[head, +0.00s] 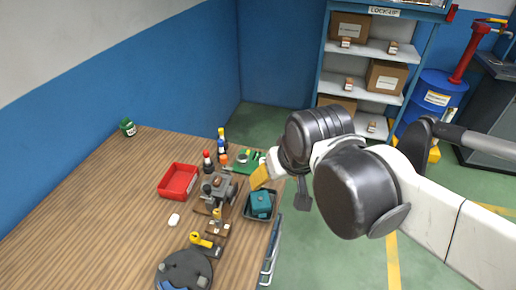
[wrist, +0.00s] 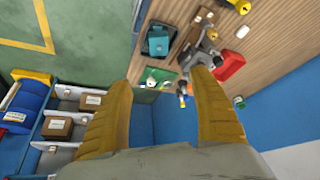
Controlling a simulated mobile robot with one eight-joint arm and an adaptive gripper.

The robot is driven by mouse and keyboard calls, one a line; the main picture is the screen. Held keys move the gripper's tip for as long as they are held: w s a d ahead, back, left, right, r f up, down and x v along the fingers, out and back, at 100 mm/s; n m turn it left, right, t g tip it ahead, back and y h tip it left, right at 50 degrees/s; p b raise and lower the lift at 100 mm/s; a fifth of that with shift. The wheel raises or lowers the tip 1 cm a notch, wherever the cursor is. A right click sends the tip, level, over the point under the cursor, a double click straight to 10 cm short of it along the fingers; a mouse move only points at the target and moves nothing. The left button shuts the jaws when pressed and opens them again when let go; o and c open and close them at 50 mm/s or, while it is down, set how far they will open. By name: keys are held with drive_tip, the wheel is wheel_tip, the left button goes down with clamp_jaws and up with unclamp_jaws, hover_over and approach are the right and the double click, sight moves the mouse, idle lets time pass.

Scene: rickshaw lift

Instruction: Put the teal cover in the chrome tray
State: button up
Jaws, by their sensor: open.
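The teal cover (head: 261,203) is a small boxy teal piece near the table's right edge. It sits inside a dark grey tray (head: 249,215), the only tray of a metal-like tone that I make out; its chrome finish is not clear. In the wrist view the teal cover (wrist: 158,42) also lies within the tray (wrist: 146,27). My gripper (wrist: 160,80) is open, with nothing between its yellow fingers. In the head view my gripper (head: 260,176) is above and just behind the tray, apart from the cover.
A red bin (head: 179,181) stands left of a grey clamp-like device (head: 219,188). Bottles (head: 221,141) and a green board (head: 247,160) are at the back. A round dark base (head: 184,268) is in front. Shelves (head: 372,95) stand beyond.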

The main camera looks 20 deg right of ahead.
drive_tip(key=shift+s+r+t, duration=0.2)
drive_tip(key=shift+s+t, duration=0.6)
drive_tip(key=shift+s, duration=0.45)
